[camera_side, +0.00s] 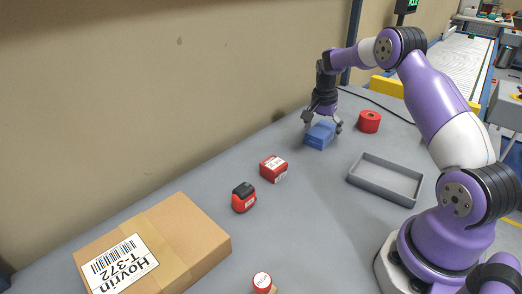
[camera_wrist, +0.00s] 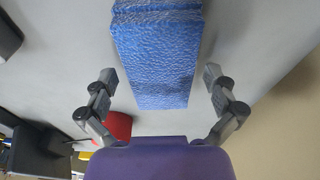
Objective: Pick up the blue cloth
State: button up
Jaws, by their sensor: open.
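The blue cloth (camera_side: 320,136) is a folded block lying on the grey table near the wall in the side view. It also fills the upper middle of the wrist view (camera_wrist: 157,55), with a rough textured surface. My gripper (camera_side: 321,126) is right at the cloth, pointing down. In the wrist view my gripper (camera_wrist: 160,80) is open, with one finger on each side of the cloth's near end and gaps between the fingers and the cloth. Whether the fingertips reach down to the table is unclear.
A red roll (camera_side: 369,121) stands close to the right of the cloth. A grey tray (camera_side: 384,193) lies in front. A red box (camera_side: 273,168), a red-and-black item (camera_side: 243,197) and a cardboard box (camera_side: 182,238) lie to the left. The wall (camera_side: 200,90) is behind.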

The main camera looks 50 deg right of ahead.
jog(key=shift+f, duration=0.1)
jog(key=c, duration=1.1)
